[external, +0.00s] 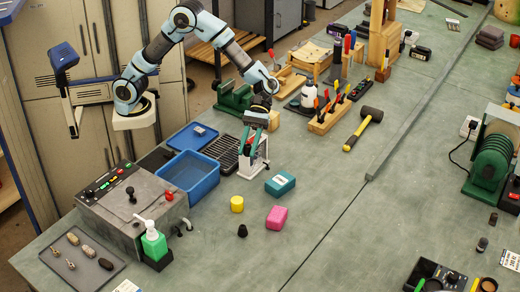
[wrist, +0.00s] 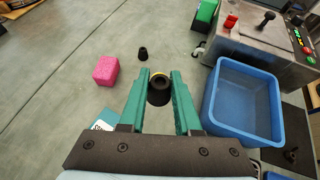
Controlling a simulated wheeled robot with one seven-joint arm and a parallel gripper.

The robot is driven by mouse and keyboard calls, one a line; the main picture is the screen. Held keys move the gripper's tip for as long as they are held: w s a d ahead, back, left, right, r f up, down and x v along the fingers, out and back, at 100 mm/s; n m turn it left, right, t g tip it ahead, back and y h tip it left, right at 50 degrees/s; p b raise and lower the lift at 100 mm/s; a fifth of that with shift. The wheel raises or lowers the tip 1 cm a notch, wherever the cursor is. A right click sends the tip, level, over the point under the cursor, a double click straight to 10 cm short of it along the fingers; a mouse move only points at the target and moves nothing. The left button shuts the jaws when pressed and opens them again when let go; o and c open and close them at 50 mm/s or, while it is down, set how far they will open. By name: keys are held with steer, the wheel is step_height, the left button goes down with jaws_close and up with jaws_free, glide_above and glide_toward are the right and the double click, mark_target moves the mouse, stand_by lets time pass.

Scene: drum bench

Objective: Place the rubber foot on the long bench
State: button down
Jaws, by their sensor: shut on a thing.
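My gripper (wrist: 159,92) is shut on a small black rubber foot (wrist: 159,93), round with a hollow end, gripped between the teal fingertips. In the external view my gripper (external: 250,150) points down above the long bench (external: 330,205), a wide grey-green top. The held foot is hard to make out there. A similar small black tapered piece (external: 242,231) stands on the bench, apart from my gripper; it also shows in the wrist view (wrist: 143,54). A yellow cylinder (external: 237,204) stands on the bench and is mostly hidden behind the held foot in the wrist view.
A pink block (external: 277,217) and a teal box (external: 280,184) lie nearby. A mallet (external: 362,129) lies farther back. The bench's front middle is clear.

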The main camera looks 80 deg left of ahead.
steer(key=d+n+t+b, duration=0.1)
steer(key=d, duration=1.3)
steer(key=n+t+h, duration=0.1)
glide_above(249, 253)
step_height(249, 253, down, 10)
steer(key=shift+f, duration=0.1)
steer(key=shift+f+p, duration=0.35)
steer(key=shift+f, duration=2)
steer(key=shift+f, duration=0.25)
steer(key=c, duration=0.6)
jaws_free()
steer(key=shift+r, duration=0.1)
